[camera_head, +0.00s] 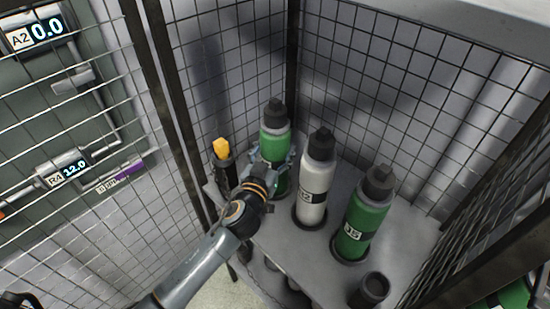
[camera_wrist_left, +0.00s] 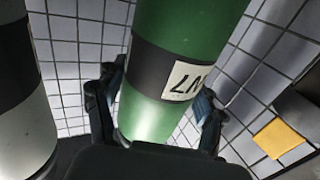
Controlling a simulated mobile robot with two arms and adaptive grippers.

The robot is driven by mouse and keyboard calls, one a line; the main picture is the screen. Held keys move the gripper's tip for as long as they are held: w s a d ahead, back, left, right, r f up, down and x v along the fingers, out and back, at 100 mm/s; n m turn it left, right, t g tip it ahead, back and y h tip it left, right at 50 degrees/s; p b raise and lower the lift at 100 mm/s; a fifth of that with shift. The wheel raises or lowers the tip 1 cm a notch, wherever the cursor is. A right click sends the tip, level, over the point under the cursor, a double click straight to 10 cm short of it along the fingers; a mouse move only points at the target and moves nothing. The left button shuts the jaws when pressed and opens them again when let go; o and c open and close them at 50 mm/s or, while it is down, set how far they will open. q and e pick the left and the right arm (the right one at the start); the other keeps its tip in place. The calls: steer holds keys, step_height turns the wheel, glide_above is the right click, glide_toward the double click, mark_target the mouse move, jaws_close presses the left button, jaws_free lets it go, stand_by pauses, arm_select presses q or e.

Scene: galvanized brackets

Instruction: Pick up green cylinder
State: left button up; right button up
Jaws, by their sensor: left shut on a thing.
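A green cylinder (camera_head: 274,143) with a black cap stands upright at the back left of the rack shelf. In the left wrist view the same green cylinder (camera_wrist_left: 157,110) fills the middle, with a black band and a white label. My left gripper (camera_head: 274,165) is shut around its body, and its fingers (camera_wrist_left: 155,103) show on both sides of it. Whether its base touches the shelf is hidden by the gripper. My right gripper is not in view.
A white cylinder (camera_head: 316,178) stands in a holder between the two green ones; it is close in the left wrist view (camera_wrist_left: 22,115). A yellow-topped item (camera_head: 222,147) is at the left. An empty black holder (camera_head: 372,289) is at the front right. Wire mesh (camera_head: 370,95) encloses the shelf.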

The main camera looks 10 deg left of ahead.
arm_select(q)
steer(key=shift+w+r, duration=0.1)
steer(key=shift+r, duration=0.15)
